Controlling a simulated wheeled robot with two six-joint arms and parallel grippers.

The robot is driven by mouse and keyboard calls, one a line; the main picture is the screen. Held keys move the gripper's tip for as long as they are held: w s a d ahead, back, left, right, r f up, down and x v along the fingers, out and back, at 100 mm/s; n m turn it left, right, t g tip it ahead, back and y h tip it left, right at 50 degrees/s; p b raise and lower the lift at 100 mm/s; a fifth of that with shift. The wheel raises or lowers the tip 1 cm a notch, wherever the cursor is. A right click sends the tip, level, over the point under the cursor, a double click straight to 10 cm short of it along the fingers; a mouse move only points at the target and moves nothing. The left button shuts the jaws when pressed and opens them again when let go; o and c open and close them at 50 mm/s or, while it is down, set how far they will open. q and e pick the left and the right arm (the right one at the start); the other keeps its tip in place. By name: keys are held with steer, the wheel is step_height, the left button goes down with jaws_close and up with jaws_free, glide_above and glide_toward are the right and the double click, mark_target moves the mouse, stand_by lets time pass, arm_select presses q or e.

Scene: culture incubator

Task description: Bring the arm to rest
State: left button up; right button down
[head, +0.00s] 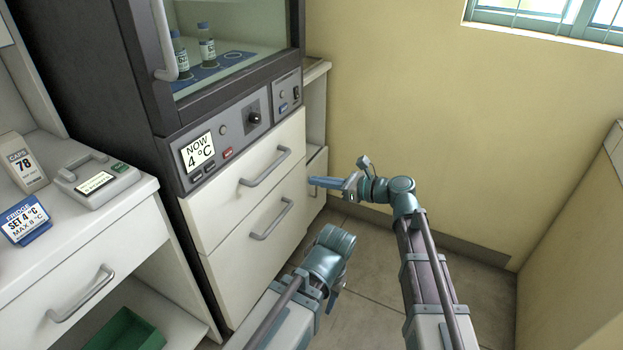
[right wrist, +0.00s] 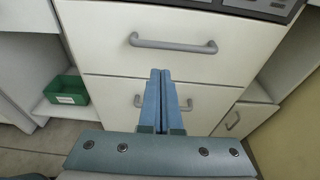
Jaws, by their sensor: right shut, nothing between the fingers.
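My right gripper (head: 325,182) reaches out from the right arm in the head view, its blue fingers pointing left toward the white drawers under the fridge. In the right wrist view the two blue fingers (right wrist: 158,100) lie side by side, shut, with nothing between them. They overlap the lower drawer in that picture; whether they touch it cannot be told, but the drawer front looks some way beyond. My left arm (head: 330,255) is folded low in the middle of the head view; its fingers do not show.
The fridge's upper drawer handle (head: 266,167) and lower drawer handle (head: 272,219) stick out on the left; both drawers look shut. A counter (head: 75,235) holds a blue-framed sign (head: 27,220) and a small device (head: 97,181). A green bin (head: 125,332) sits below. Yellow walls (head: 420,100) close the right side.

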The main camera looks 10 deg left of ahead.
steer(key=s+d+f+n+g+h, duration=0.1)
steer(key=s+d+f+n+h, duration=0.5)
steer(key=d, duration=0.3)
steer(key=s+d+f+n+g+h, duration=0.2)
steer(key=s+d+f+n+h, duration=0.2)
steer(key=s+d+f+n, duration=0.4)
steer(key=s+d+f+n+g+h, duration=0.1)
steer(key=s+d+f+n+h, duration=0.35)
steer(key=d+n, duration=0.45)
steer(key=s+a+r+n+g+h, duration=0.1)
steer(key=s+a+r+n+h, duration=0.15)
steer(key=s+a, duration=0.55)
arm_select(q)
step_height(320, 180, up, 32)
steer(key=p, duration=3.2)
arm_select(e)
step_height(320, 180, up, 31)
steer(key=w+a+y, duration=0.1)
steer(key=shift+w+a+f, duration=0.15)
steer(key=shift+w+a, duration=0.1)
steer(key=shift+w, duration=0.15)
arm_select(q)
steer(key=shift+d, duration=0.1)
steer(key=shift+c, duration=0.2)
